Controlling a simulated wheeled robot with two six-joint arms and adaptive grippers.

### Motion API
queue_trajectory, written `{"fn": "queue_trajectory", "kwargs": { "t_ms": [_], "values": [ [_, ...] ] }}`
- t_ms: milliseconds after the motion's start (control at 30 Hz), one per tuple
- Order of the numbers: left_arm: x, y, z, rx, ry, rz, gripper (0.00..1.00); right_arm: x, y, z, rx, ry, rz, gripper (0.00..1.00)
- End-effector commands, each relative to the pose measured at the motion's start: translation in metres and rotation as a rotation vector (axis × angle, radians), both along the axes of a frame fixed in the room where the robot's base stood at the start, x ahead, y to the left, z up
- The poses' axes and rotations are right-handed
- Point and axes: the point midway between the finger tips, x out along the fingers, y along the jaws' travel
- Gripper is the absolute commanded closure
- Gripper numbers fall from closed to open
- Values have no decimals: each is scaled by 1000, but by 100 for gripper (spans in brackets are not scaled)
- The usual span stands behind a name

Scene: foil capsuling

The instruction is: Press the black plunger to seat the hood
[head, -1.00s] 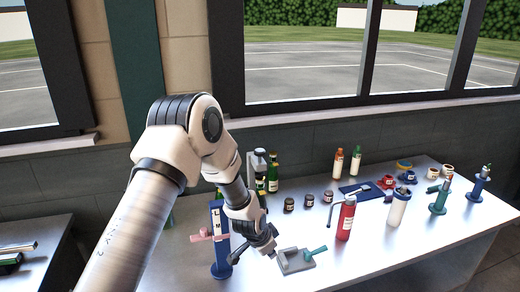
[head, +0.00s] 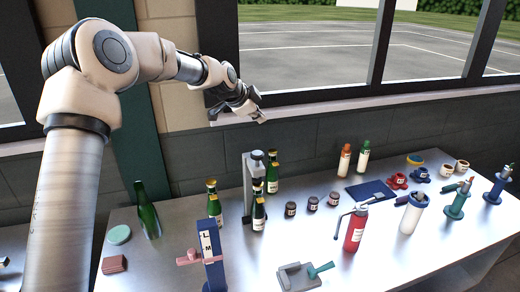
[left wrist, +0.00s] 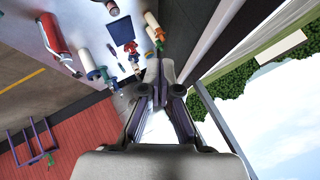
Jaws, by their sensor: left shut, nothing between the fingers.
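A grey upright press (head: 249,185) stands at the back left of the table, with a grey head at its top. No hood can be told apart from the gold tops. My left gripper (head: 255,108) is raised above the press, in front of the window sill. It is shut and empty; its fingers also show in the left wrist view (left wrist: 160,88). My right gripper is not shown.
A blue stand (head: 212,258) with a pink arm is at the front. A dark green bottle (head: 147,210) stands at the left. Small jars (head: 312,203) stand mid-table.

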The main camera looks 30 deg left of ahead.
Motion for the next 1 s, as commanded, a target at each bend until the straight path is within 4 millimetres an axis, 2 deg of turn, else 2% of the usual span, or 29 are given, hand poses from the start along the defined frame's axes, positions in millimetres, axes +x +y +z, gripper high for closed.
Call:
{"fn": "queue_trajectory", "kwargs": {
  "t_ms": [267, 733, 833, 1000],
  "values": [
    [0, 0, -11, -2, 1, 1, 100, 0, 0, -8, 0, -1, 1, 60],
    [-1, 0, -77, -2, 0, 2, 100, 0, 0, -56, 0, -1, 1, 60],
    [-1, 0, -86, -2, 0, 2, 100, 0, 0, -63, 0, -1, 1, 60],
    [-1, 0, -89, -1, 0, 1, 100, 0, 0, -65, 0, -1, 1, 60]
  ]
}}
